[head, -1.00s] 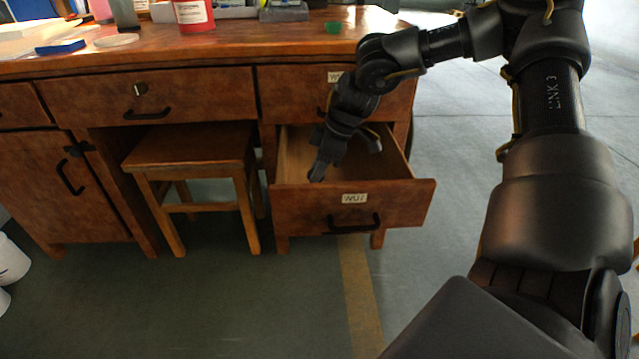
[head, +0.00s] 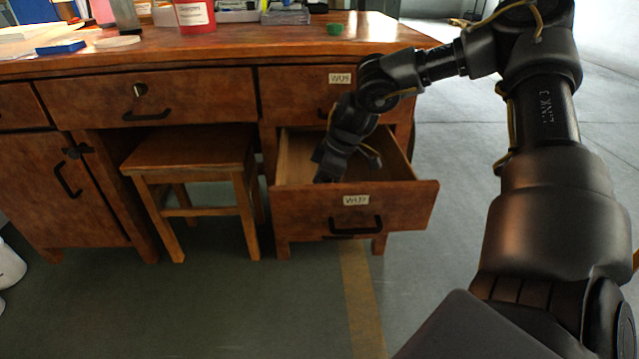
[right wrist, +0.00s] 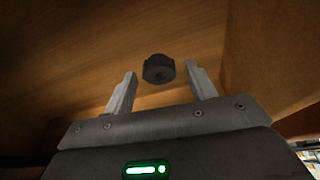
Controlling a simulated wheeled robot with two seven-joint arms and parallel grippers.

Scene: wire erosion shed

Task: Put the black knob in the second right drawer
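The second right drawer (head: 300,202) is pulled out below the closed top right drawer. My right gripper (head: 347,171) reaches down into it from above, its tips partly hidden by the drawer front. In the right wrist view, the gripper (right wrist: 163,82) is open. The black knob (right wrist: 158,69) shows just beyond and between the two fingertips, with a visible gap to each finger. It appears against the drawer's wooden inside; I cannot tell whether it is resting or still dropping. The knob is hidden in the head view. My left gripper is not in view.
The wooden desk (head: 230,60) holds a red container (head: 193,14), a green item (head: 334,28) and a blue block (head: 61,47). A wooden stool (head: 188,150) stands left of the drawer. The floor right of the desk is clear.

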